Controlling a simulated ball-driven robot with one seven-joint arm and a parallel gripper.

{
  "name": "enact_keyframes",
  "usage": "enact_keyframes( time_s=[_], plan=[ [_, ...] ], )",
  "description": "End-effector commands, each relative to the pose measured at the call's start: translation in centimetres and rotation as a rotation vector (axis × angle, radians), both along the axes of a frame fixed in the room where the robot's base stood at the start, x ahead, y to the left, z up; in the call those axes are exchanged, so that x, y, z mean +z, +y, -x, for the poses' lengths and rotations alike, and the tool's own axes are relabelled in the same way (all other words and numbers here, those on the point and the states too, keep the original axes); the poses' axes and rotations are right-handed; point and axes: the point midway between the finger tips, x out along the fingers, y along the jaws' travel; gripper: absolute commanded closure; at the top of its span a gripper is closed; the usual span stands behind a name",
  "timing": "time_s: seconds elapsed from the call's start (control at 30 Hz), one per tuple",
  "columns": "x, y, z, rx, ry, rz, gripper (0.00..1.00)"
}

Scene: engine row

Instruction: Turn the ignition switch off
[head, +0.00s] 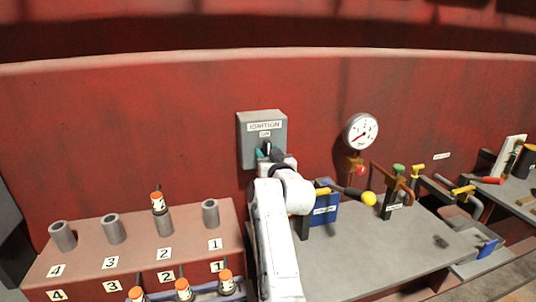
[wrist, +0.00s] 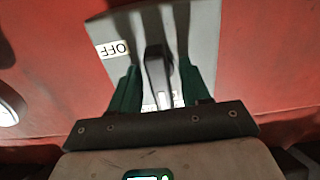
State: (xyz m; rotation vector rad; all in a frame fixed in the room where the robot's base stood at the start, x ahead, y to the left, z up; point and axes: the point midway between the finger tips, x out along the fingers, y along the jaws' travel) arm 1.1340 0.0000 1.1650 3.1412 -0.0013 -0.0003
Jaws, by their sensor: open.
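The ignition switch is a grey box (head: 250,150) on the red wall, labelled IGNITION with ON below it in the head view. In the wrist view the box (wrist: 203,30) carries an OFF label (wrist: 113,49) at the left. Its dark lever (wrist: 157,75) stands between my fingers. A second label, mostly hidden, shows by the lever's lower end. My gripper (wrist: 158,85) is open, with one green finger on each side of the lever and gaps visible beside it. In the head view my gripper (head: 265,155) is at the switch, partly hidden by my arm.
A pressure gauge (head: 361,133) is on the wall to the right. A grey bench (head: 370,255) below holds coloured valves and levers, including a yellow knob (head: 369,199).

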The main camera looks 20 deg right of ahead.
Motion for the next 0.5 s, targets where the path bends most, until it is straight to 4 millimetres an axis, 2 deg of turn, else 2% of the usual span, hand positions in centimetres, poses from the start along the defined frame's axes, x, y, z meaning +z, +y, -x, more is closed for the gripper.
enact_keyframes(
  time_s=[0.27, 0.5],
  plan=[
    [-0.02, 0.01, -0.08, 0.0, 0.0, 0.0, 0.53],
    [-0.02, 0.01, -0.07, 0.0, 0.0, 0.0, 0.75]
  ],
)
